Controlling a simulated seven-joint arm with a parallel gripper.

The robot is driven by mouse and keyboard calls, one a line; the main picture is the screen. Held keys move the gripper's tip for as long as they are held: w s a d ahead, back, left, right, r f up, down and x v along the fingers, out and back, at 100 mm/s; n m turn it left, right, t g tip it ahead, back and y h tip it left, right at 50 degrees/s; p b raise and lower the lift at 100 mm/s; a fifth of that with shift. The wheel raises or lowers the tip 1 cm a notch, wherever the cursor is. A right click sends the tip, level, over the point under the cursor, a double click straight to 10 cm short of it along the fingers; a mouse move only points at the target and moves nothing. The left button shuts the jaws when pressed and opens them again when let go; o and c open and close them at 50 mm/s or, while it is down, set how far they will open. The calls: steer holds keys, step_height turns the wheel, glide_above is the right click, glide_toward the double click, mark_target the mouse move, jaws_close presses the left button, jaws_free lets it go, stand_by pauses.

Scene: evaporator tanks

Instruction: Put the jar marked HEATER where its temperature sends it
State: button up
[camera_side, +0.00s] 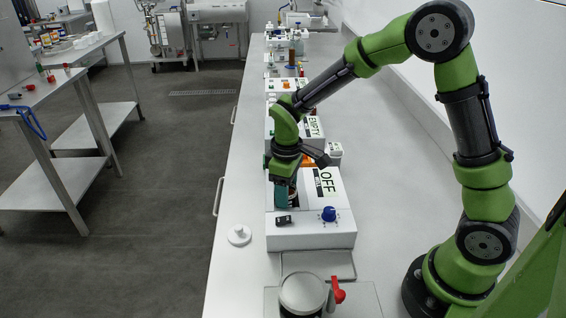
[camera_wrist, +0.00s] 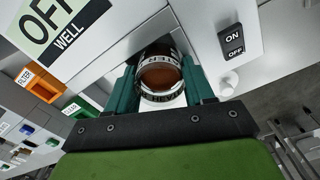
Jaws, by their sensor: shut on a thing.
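My gripper (camera_wrist: 155,85) has teal fingers that are shut on a jar (camera_wrist: 160,77) with brown contents and a pale, lettered band. In the side view my gripper (camera_side: 285,192) points down at the white box (camera_side: 310,238), and the jar is mostly hidden behind the fingers. The box has a display reading OFF (camera_side: 327,183), with WELL below it in the wrist view (camera_wrist: 66,38). I cannot tell whether the jar rests in the box's well or hangs just above it.
The box bears a black ON/OFF switch (camera_wrist: 231,41) and a blue knob (camera_side: 329,214). A small white knobbed piece (camera_side: 239,235) stands on the bench. Orange (camera_wrist: 38,78) and green (camera_wrist: 80,108) labelled holders lie beyond. A red-handled device (camera_side: 303,293) stands in front.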

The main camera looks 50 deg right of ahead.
steer(key=shift+f, duration=0.6)
steer(key=o, duration=1.3)
steer(key=shift+s, duration=0.1)
steer(key=shift+c, duration=0.2)
step_height(320, 180, up, 13)
steer(key=shift+r, duration=0.1)
steer(key=s+r+m+t, duration=0.2)
steer(key=s+m, duration=0.1)
steer(key=s, duration=0.2)
steer(key=s+r+m+t+y, duration=0.1)
steer(key=s+r+m+t, duration=0.1)
steer(key=s, duration=0.3)
steer(key=s+r+m+t+y, duration=0.1)
steer(key=s+r+m+t, duration=0.1)
steer(key=s, duration=0.3)
steer(key=shift+s+d+r+m+t, duration=0.2)
steer(key=shift+s+m+t, duration=0.15)
steer(key=shift+m+t, duration=0.4)
